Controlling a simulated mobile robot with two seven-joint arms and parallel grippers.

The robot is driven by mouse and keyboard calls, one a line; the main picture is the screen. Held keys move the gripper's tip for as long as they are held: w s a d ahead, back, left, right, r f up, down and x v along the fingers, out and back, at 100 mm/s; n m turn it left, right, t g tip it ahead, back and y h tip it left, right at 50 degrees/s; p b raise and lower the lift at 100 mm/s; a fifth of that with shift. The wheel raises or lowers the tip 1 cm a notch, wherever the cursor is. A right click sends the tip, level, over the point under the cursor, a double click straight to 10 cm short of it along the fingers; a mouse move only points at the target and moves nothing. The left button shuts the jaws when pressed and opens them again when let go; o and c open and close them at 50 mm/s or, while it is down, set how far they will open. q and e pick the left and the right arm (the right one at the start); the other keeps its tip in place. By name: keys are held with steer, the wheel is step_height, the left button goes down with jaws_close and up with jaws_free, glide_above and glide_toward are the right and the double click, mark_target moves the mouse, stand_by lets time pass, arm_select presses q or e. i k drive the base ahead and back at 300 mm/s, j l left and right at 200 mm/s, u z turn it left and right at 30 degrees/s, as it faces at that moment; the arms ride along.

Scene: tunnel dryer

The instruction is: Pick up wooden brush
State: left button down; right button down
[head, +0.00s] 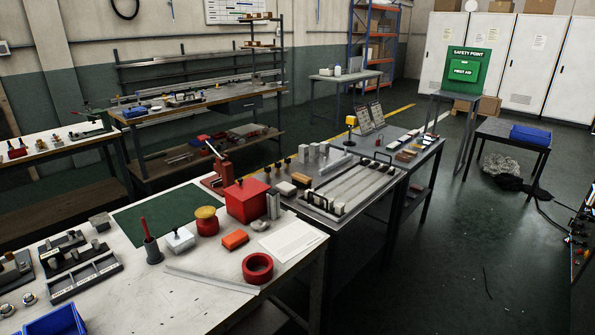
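I cannot single out the wooden brush with certainty. Neither of my grippers shows in the head view.
The near white workbench (140,300) carries a red box (247,201), a red tape roll (257,268), a blue bin (55,322) and metal parts. The grey bench (345,224) holds a long metal fixture (352,186). Open floor (450,260) lies to the right.

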mark_target(304, 181)
steer(key=i+l+u, duration=0.15)
steer(key=l, duration=0.25)
steer(key=z, duration=2.15)
steer(key=j+u, duration=0.1)
steer(key=u, duration=2.05)
steer(key=i+l, duration=0.2)
steer(key=l+u, duration=0.05)
